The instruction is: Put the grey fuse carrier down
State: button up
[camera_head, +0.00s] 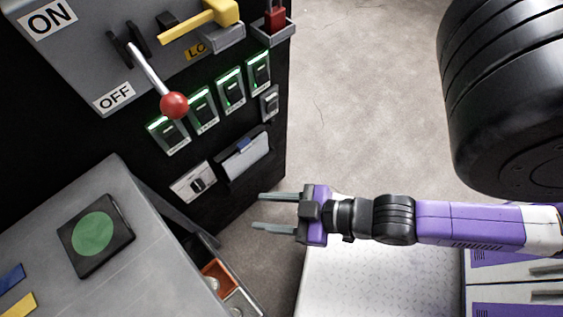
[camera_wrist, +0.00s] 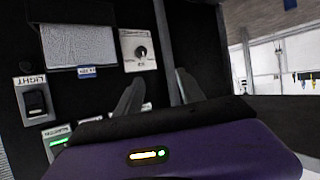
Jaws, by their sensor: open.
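My gripper (camera_head: 256,211) is open, with its two fingers apart and nothing between them in the head view. It points left, in front of the lower part of the black cabinet. In the wrist view the fingers of my gripper (camera_wrist: 159,84) are also apart and empty, facing the dark panel near a white plate with a round knob (camera_wrist: 141,51). I cannot pick out a grey fuse carrier for certain in either view.
A grey worktop (camera_head: 150,215) with a green round pad (camera_head: 93,234) is at lower left. Beside it is an open drawer with an orange bin (camera_head: 222,270). The cabinet carries lit switches (camera_head: 231,90) and a red-knobbed lever (camera_head: 174,105). Floor behind is clear.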

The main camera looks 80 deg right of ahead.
jog(key=s+r+m+t, duration=0.1)
jog(key=s+r, duration=0.2)
jog(key=r, duration=0.5)
jog(key=shift+s+d+r+t, duration=0.2)
jog(key=shift+d+r+t, duration=0.1)
jog(key=shift+t, duration=0.1)
